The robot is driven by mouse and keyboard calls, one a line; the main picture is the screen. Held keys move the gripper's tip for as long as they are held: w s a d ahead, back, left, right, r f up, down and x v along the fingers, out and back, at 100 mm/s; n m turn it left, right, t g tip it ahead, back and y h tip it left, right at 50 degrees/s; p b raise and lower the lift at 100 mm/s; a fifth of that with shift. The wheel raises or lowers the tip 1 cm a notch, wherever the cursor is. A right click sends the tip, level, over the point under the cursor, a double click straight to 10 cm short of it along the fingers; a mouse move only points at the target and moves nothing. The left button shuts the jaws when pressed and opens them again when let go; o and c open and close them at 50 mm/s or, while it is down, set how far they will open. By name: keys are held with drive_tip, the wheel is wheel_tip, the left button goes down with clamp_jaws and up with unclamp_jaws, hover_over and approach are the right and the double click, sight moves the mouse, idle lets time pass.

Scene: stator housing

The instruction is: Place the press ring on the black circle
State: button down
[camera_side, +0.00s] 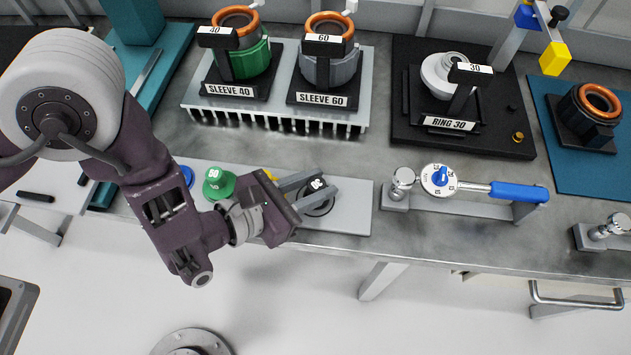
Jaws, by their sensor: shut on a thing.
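My gripper (322,187) reaches in from the left, low over the light grey plate (352,212) at the front of the bench. Its two fingers are shut on a dark round piece (316,184) with a white number on top, which I take to be the press ring. A dark circular area (319,207) shows directly under and around it, at the plate's right part. The fingers cover part of both, so I cannot tell whether the piece touches the plate.
A green numbered piece (218,183) stands left of my gripper; blue and yellow pieces are partly hidden. A torque wrench (466,186) lies to the right. Behind stand the SLEEVE 40 (231,89) and SLEEVE 60 (322,98) holders and the RING 30 holder (450,123).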

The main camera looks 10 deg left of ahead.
drive_tip(key=shift+f, duration=0.1)
drive_tip(key=c, duration=1.1)
unclamp_jaws()
drive_tip(key=shift+s, duration=0.1)
drive_tip(key=v, duration=1.2)
